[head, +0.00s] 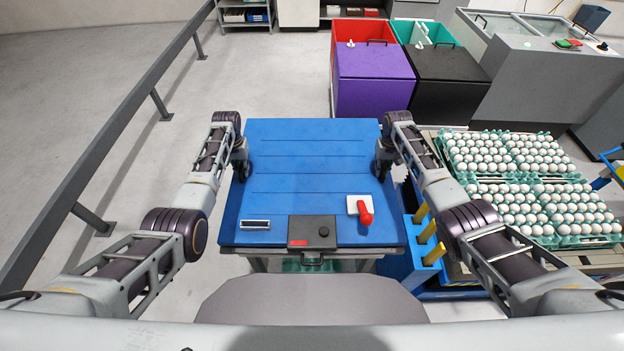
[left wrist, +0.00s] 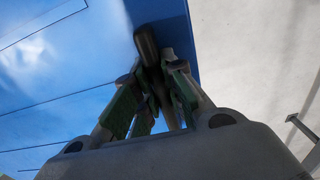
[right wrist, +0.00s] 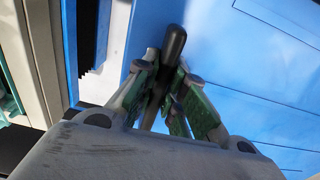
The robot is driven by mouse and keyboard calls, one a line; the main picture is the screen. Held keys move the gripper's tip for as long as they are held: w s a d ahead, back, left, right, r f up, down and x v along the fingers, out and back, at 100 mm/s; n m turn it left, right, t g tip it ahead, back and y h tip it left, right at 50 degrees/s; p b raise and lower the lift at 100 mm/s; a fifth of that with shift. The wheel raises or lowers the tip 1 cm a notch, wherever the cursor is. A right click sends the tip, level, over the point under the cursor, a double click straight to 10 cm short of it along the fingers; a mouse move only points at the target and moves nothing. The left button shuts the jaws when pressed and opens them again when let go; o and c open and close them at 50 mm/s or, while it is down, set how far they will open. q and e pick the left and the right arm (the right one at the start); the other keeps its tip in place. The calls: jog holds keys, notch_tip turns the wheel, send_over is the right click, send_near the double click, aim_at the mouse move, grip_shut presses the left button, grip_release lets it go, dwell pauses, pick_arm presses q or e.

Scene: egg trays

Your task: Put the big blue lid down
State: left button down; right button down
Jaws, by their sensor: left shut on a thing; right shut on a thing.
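The big blue lid (head: 305,165) lies in front of me as a large flat blue panel. It carries a black box (head: 312,230), a red lever on a white plate (head: 363,210) and a small display (head: 255,224). My left gripper (head: 243,170) is at its left edge, shut on a dark handle (left wrist: 147,45) there. My right gripper (head: 381,168) is at its right edge, shut on a matching dark handle (right wrist: 174,42). Whether the lid rests on the machine below or hangs just above it, I cannot tell.
Egg trays (head: 470,184) full of white eggs stand at the right. A purple-lidded bin (head: 373,75) and a black-lidded bin (head: 445,75) stand behind. A blue frame with yellow posts (head: 427,235) is beside the lid's right edge. A grey rail (head: 110,130) runs along the left, with clear floor between.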

pick_arm(q)
jog(key=shift+f+b, duration=0.5)
jog(key=shift+b, duration=0.05)
pick_arm(e)
jog(key=shift+f, duration=0.5)
pick_arm(q)
jog(key=c, duration=1.9)
grip_release()
jog(key=shift+f, duration=0.1)
pick_arm(e)
jog(key=c, duration=1.9)
grip_release()
jog(key=shift+f, duration=0.1)
pick_arm(q)
jog(key=o, duration=0.4)
jog(key=shift+s, duration=0.1)
pick_arm(e)
jog(key=o, duration=0.4)
jog(key=shift+s, duration=0.1)
pick_arm(q)
jog(key=shift+r, duration=6.1)
pick_arm(e)
jog(key=shift+r, duration=0.2)
jog(key=shift+r, duration=5.85)
pick_arm(q)
jog(key=shift+f, duration=0.1)
